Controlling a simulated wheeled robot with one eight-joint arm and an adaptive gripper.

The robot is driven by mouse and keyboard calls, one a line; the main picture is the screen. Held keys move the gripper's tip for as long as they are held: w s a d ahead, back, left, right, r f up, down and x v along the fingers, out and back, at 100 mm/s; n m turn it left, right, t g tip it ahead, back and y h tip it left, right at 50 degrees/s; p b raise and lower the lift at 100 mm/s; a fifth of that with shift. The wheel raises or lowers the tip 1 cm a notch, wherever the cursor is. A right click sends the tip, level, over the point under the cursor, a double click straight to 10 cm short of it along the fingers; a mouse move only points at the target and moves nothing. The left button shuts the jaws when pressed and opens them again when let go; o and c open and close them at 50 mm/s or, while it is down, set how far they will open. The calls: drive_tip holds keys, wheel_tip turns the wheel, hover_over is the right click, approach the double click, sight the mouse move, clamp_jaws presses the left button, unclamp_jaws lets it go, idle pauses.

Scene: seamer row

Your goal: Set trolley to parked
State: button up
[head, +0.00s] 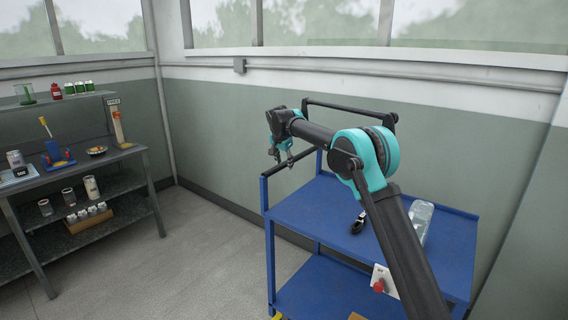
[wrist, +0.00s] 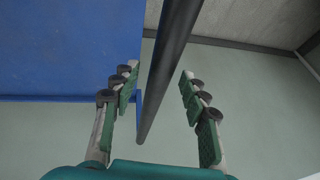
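The blue trolley (head: 300,212) stands by the wall in the head view, with an upper deck and a lower shelf. A dark bar, seemingly its push handle (head: 296,166), runs along its left end. My gripper (head: 283,157) is over that end, pointing down. In the wrist view the dark bar (wrist: 172,52) passes between the two green-padded fingers of my gripper (wrist: 158,76), with a gap on both sides. The fingers are apart and hold nothing. The trolley's blue deck (wrist: 65,45) fills the upper left there. Its wheels are not visible.
A clear bottle (head: 421,220) and a small black item (head: 358,222) are on the upper deck. A white plate with a red knob (head: 378,286) shows lower down. A dark workbench (head: 110,158) with jars and tools stands left. Open floor (head: 170,250) lies between.

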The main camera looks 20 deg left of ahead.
drive_tip(key=shift+r, duration=0.1)
drive_tip(key=v, duration=1.1)
drive_tip(key=shift+s+r, duration=0.25)
drive_tip(key=shift+r, duration=0.1)
